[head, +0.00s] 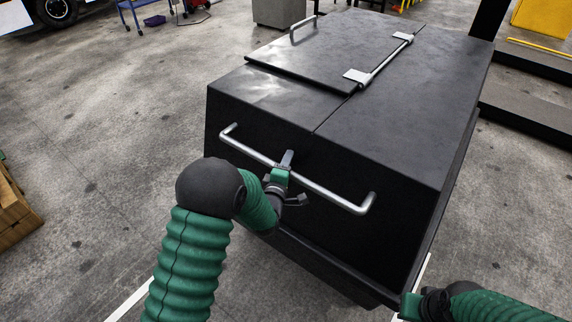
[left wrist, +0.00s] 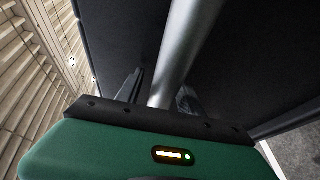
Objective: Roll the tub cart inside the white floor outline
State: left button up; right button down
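The tub cart (head: 390,125) is a large black box with a hinged lid, and it fills the middle and right of the head view. A silver bar handle (head: 335,198) runs across its near side. My left gripper (head: 290,180) is at this handle with its fingers spread, one on each side of the bar. The left wrist view shows the bar (left wrist: 190,40) between the fingers, with a gap beside one finger. My right gripper (head: 412,305) is low by the cart's near right corner, and its fingers are unclear. Parts of the white floor outline (head: 130,300) show near the cart's base.
A wooden pallet or crate (head: 14,210) stands at the left edge. A dark platform (head: 530,100) lies to the right of the cart. A grey box (head: 279,12) and a blue trolley (head: 140,8) are at the back. The floor left of the cart is clear.

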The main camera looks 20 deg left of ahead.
pick_arm(q)
jog(key=shift+d, duration=0.3)
jog(key=c, duration=0.5)
jog(key=shift+a, duration=0.5)
grip_shut()
jog(key=shift+a, duration=0.15)
